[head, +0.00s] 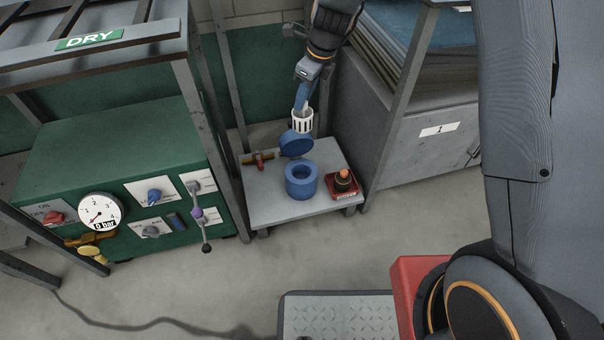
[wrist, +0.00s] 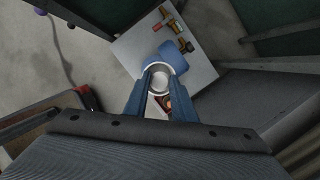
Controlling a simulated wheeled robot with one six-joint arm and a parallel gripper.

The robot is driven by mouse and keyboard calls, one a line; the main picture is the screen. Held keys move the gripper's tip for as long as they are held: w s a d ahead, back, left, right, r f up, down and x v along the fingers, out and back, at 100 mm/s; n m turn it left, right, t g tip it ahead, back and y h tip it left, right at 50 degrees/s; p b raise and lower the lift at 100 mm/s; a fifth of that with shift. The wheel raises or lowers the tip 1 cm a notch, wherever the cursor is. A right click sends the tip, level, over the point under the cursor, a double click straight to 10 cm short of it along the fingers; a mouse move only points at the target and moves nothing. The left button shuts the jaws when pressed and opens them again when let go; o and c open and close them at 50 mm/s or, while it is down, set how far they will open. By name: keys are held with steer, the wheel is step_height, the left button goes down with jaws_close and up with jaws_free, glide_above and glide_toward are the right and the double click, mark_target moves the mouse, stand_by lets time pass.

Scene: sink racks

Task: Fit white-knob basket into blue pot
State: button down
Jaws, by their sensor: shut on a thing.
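My gripper (head: 303,106) is shut on the white slotted basket (head: 303,123) and holds it in the air, roughly upright. In the wrist view the basket (wrist: 160,82) shows as a pale round rim between the two blue fingers; its knob cannot be made out. The blue pot (head: 301,183) stands on the low grey table, with a round opening on top. A round blue lid (head: 296,145) stands raised at the pot's back edge, just below the basket in the head view. The basket is apart from the pot. In the wrist view, blue parts (wrist: 175,55) show beyond the basket.
The grey table (head: 267,203) also holds a red block with an orange-topped knob (head: 344,181), right of the pot, and a brass valve with a red handle (head: 259,161) at the back left. Rack posts (head: 228,80) and a grey cabinet (head: 430,155) flank it.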

step_height(320, 180, down, 28)
steer(key=b, duration=0.9)
steer(key=shift+a+r, duration=0.1)
steer(key=shift+a, duration=0.05)
steer(key=c, duration=1.7)
jaws_free()
steer(key=shift+o, duration=1.1)
